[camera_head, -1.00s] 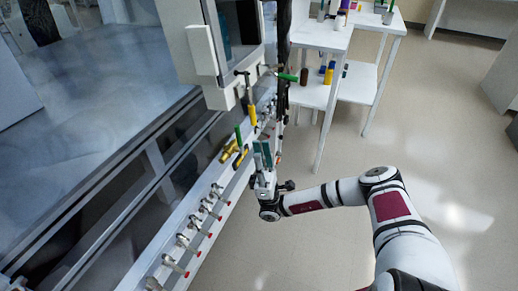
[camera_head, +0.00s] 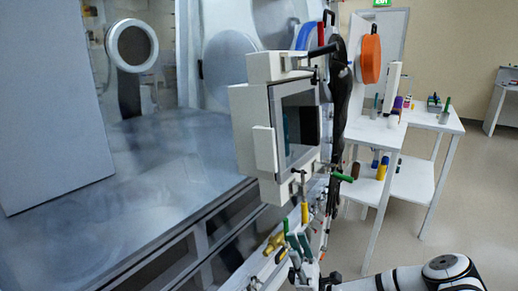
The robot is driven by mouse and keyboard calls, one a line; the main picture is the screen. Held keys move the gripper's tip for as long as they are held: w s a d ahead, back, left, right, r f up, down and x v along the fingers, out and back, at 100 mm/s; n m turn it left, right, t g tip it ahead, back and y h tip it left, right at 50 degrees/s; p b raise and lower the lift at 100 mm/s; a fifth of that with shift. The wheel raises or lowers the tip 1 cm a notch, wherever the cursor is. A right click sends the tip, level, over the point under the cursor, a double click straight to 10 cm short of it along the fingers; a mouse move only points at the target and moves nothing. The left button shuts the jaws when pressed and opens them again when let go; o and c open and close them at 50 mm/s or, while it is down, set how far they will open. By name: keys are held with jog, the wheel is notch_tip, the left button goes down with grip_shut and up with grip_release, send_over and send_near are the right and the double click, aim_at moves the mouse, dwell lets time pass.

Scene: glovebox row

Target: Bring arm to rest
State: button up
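My arm (camera_head: 447,270) comes in from the bottom right, and only its upper parts show. My gripper (camera_head: 298,240) is at the bottom centre, pointing up beside the yellow-handled valves (camera_head: 275,243) on the front of the glovebox row. Two teal-grey fingers show close together. The gap between them is too small to judge, and I see nothing held. I cannot tell whether the gripper touches the valves behind it.
A white box-like chamber with a square door (camera_head: 297,125) juts out above my gripper. A green-handled valve (camera_head: 342,177) sticks out beside it. A white shelf table (camera_head: 428,122) with bottles stands at the right. Open floor (camera_head: 468,205) lies at the far right.

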jog(key=s+a+r+n+g+h, duration=0.3)
jog(key=s+r+n+g+h, duration=0.1)
jog(key=s+h, duration=0.5)
jog(key=s+a+r+n+g+h, duration=0.35)
jog(key=s+h, duration=0.25)
jog(key=h, duration=0.5)
jog(key=s+d+r+n+t+h, duration=0.1)
jog(key=s+d+r+t+h, duration=0.2)
jog(key=s+d+t+h, duration=0.4)
jog(key=s+d+r+n+t+h, duration=0.2)
jog(key=s+d+r+t+h, duration=0.15)
jog(key=s+d+t, duration=0.45)
notch_tip(320, 180, up, 19)
jog(key=s+t+p, duration=0.1)
jog(key=t+p, duration=0.2)
jog(key=p, duration=1.4)
jog(key=shift+d+h+p, duration=0.3)
jog(key=shift+d+h, duration=0.1)
jog(key=shift+h, duration=0.05)
